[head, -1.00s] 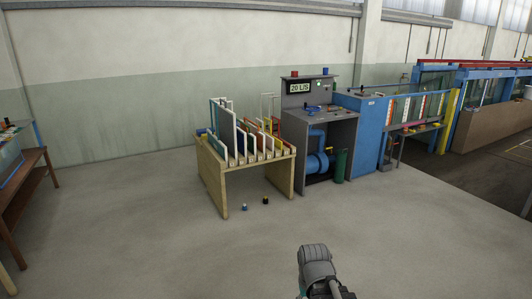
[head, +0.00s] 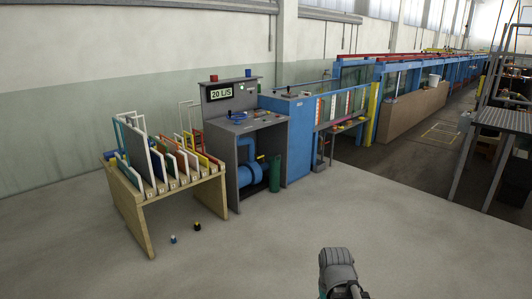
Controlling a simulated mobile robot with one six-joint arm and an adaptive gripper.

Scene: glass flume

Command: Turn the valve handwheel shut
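A grey control console (head: 245,125) with a "20 L/S" display (head: 221,92) stands left of centre in the head view. Blue pipework (head: 247,152) runs down inside its open bay to a round blue body (head: 250,174). A small blue part (head: 238,116) lies on the console's top, too small to identify. I cannot make out for certain which part is the valve handwheel. Part of my arm shows at the bottom edge, well apart from the console. My gripper's fingers do not show.
A wooden rack (head: 143,192) of upright framed panels stands left of the console. A blue cabinet (head: 301,140) and long flume extend right.

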